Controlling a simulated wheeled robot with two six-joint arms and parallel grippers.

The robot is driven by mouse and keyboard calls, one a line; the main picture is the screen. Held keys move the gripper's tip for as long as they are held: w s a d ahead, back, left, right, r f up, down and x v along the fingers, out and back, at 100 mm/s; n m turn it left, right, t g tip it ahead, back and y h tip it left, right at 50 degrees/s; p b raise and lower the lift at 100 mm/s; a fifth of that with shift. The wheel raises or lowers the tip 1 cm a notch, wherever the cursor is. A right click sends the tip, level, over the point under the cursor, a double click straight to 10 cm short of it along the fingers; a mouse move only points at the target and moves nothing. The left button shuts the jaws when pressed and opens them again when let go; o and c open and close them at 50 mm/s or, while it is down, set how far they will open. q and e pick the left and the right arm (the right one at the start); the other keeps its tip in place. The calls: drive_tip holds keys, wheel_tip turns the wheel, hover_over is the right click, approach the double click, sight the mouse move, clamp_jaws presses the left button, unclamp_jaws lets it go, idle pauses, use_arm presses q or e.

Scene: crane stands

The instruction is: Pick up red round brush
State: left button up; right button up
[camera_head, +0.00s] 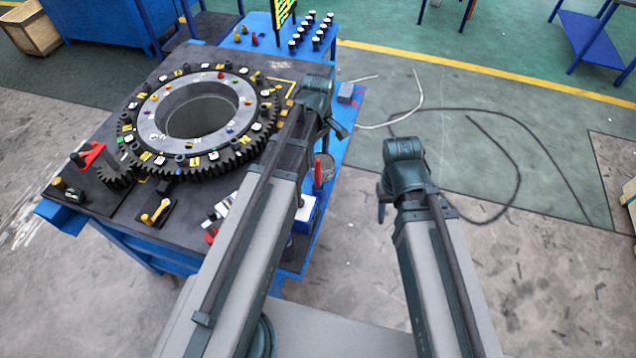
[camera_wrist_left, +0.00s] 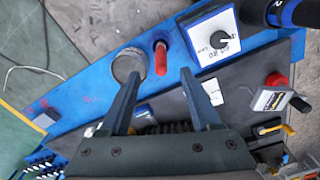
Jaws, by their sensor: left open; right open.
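A slim red upright handle, which looks like the red round brush (camera_head: 318,172), stands on the blue side shelf of the table, right of my left forearm in the head view. In the left wrist view the red brush (camera_wrist_left: 161,58) shows just beyond the gap between the fingertips, untouched. Its lower end is hard to make out. My left gripper (camera_wrist_left: 158,76) is open and empty; in the head view the left gripper (camera_head: 341,129) is small and partly hidden by its wrist. My right gripper (camera_head: 382,210) hangs over the floor, away from the table, its fingers mostly hidden.
A round metal ring holder (camera_wrist_left: 128,65) stands beside the brush. A white-faced dial box (camera_wrist_left: 213,40) is on its other side. A large black gear ring (camera_head: 135,155) lies on the table. Several small bottles (camera_head: 315,35) stand at the back.

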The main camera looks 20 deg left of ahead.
sight(318, 176)
use_arm(q)
wheel_tip(318, 176, down, 6)
drive_tip(key=b, duration=0.4)
drive_tip(key=shift+r+b, duration=0.15)
drive_tip(key=shift+b, duration=0.15)
wheel_tip(318, 176, down, 5)
drive_tip(key=b, duration=0.5)
clamp_jaws()
